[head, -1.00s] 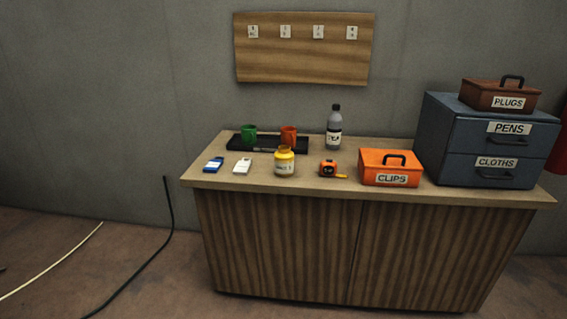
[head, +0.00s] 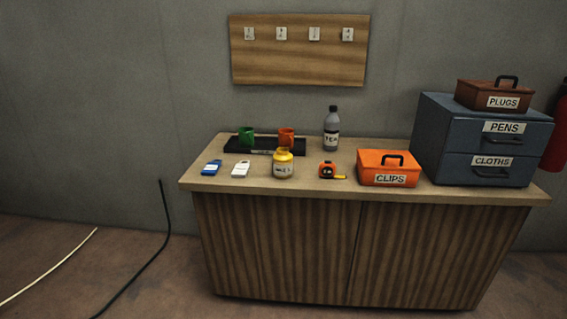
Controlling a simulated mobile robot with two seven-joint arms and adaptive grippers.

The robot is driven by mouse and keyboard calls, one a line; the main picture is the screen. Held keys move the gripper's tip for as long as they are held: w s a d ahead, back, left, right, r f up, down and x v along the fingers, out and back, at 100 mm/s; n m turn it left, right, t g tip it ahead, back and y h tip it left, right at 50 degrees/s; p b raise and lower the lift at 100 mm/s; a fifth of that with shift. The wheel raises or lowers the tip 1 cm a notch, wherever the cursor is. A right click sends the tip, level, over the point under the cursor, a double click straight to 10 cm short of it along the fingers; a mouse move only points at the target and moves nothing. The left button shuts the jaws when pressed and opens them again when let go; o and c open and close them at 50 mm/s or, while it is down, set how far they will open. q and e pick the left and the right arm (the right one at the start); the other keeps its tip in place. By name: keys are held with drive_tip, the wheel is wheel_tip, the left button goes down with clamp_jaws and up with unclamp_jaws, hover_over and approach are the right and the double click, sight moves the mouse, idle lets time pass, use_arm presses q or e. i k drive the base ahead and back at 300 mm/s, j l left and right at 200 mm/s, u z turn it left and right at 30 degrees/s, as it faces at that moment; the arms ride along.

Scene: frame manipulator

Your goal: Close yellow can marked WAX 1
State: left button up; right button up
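The yellow can (head: 283,164) stands upright near the front middle of the wooden counter (head: 220,185). It has a pale label on its front, too small to read surely. Its top is yellow, and I cannot tell clearly whether a lid covers it. Neither of my grippers shows in the head view, and nothing touches the can.
Behind the can are a black tray (head: 233,147), a green mug (head: 246,135) and an orange mug (head: 286,137). A bottle (head: 331,130), tape measure (head: 328,170), CLIPS box (head: 366,172) and blue drawers (head: 445,143) stand to the right. Floor at left has cables (head: 150,262).

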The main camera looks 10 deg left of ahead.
sight(282, 159)
drive_tip(key=j+z, duration=0.1)
drive_tip(key=j, duration=0.35)
drive_tip(key=k+j+z, duration=0.1)
drive_tip(key=j, duration=0.3)
drive_tip(key=k+j+z, duration=0.1)
drive_tip(key=j, duration=0.35)
drive_tip(key=j+z, duration=0.1)
drive_tip(key=j, duration=0.3)
drive_tip(key=k+j, duration=0.2)
drive_tip(key=j, duration=0.2)
drive_tip(key=i+j, duration=0.25)
drive_tip(key=i, duration=0.15)
drive_tip(key=i+j+u, duration=0.15)
drive_tip(key=i, duration=0.3)
drive_tip(key=i+j, duration=0.3)
drive_tip(key=i, duration=0.15)
drive_tip(key=i+j+u, duration=0.15)
drive_tip(key=i, duration=0.25)
